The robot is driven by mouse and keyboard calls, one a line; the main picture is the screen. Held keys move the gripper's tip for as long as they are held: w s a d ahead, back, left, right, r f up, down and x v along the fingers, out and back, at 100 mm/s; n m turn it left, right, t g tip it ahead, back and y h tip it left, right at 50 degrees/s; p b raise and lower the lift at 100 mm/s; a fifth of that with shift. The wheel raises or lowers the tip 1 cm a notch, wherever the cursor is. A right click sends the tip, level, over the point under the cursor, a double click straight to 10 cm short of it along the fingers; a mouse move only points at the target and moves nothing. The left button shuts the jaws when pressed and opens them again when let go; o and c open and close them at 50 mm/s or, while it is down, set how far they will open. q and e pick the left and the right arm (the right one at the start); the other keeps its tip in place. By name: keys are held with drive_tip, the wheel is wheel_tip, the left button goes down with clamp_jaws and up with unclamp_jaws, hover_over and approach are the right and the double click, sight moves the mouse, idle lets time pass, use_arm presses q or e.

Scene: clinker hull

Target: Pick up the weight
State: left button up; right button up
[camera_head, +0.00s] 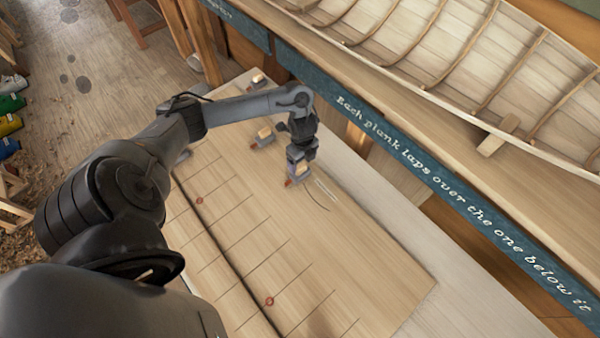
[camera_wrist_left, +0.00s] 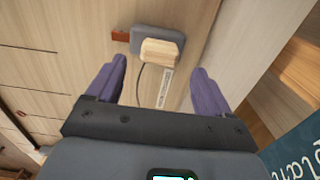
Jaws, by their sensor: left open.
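The weight, a grey block with a pale wooden handle, lies on the plank sheet below my left gripper in the head view (camera_head: 300,172). It also shows in the left wrist view (camera_wrist_left: 158,46), with a small red-brown piece at its left end. My left gripper (camera_head: 302,150) points down over it; in its wrist view, the two purple fingers (camera_wrist_left: 157,75) are apart and empty. The handle shows just beyond the fingertips, between their lines. Whether a finger touches it cannot be told. My right gripper is out of view.
Two similar weights stand farther back, one at the sheet's left edge (camera_head: 263,137) and one behind (camera_head: 258,81). A blue lettered band (camera_head: 400,165) and the boat hull (camera_head: 440,50) border the right side. The marked plank sheet (camera_head: 350,270) is clear toward the front.

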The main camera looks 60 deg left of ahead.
sight(301, 166)
use_arm(q)
drive_tip(key=f, duration=0.3)
drive_tip(key=shift+s+a+f, duration=0.1)
drive_tip(key=shift+s+a, duration=0.1)
drive_tip(key=shift+a, duration=0.05)
drive_tip(key=shift+f, duration=0.75)
drive_tip(key=shift+w+p, duration=0.1)
drive_tip(key=shift+p, duration=0.2)
clamp_jaws()
